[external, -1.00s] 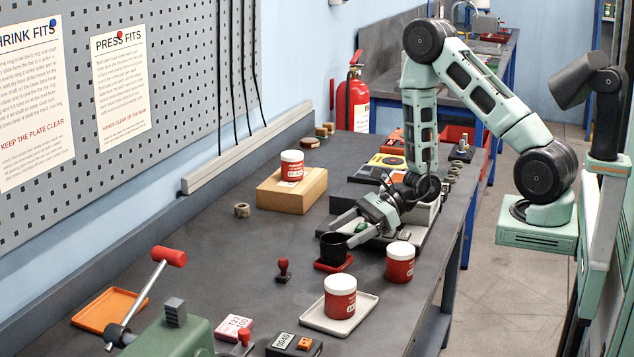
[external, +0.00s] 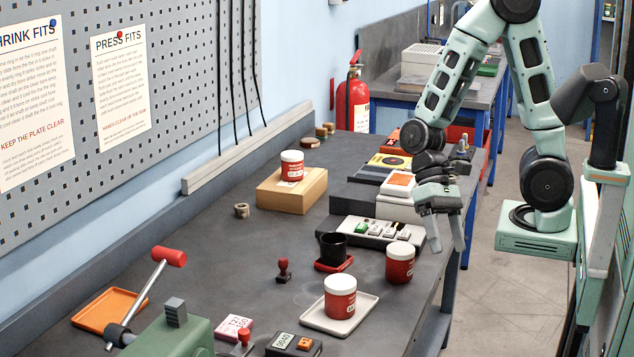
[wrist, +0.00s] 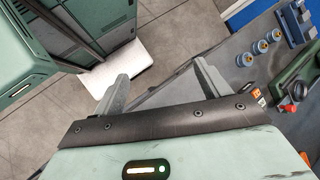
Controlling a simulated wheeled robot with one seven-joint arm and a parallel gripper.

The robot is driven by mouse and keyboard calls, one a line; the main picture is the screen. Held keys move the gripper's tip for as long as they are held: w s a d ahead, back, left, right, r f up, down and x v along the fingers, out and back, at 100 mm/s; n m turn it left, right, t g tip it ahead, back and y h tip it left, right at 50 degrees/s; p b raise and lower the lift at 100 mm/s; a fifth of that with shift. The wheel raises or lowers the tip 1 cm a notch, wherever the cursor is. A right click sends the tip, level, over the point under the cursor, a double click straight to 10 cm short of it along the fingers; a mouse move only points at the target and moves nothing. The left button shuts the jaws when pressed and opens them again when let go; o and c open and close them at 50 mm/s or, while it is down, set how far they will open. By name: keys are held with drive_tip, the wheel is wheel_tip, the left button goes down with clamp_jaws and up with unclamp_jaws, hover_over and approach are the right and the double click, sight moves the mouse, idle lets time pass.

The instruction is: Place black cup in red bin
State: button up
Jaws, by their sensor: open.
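The black cup (external: 333,246) stands upright on a small red tray (external: 334,265) on the bench, in the external view. My gripper (external: 448,248) is open and empty, pointing down near the bench's right edge, to the right of the cup and apart from it. In the wrist view my gripper's two fingers (wrist: 160,92) are spread over the bench edge and floor, with nothing between them. The cup is not in the wrist view. I cannot tell whether the small red tray or another container is the red bin.
Red jars with white lids stand close to the cup (external: 400,263), on a pale tray (external: 367,314) and on a cardboard box (external: 318,187). A panel with buttons (external: 376,232) lies behind the cup.

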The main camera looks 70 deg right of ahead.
drive_tip(key=r+n+t+h, duration=0.1)
drive_tip(key=n, duration=0.2)
drive_tip(key=r+n+t+h, duration=0.1)
drive_tip(key=n+t+h, duration=0.1)
drive_tip(key=n, duration=0.2)
drive_tip(key=s+r+n+t+h, duration=0.1)
drive_tip(key=n+h, duration=0.1)
drive_tip(key=n, duration=0.2)
drive_tip(key=shift+a+t, duration=0.15)
drive_tip(key=shift+t, duration=0.25)
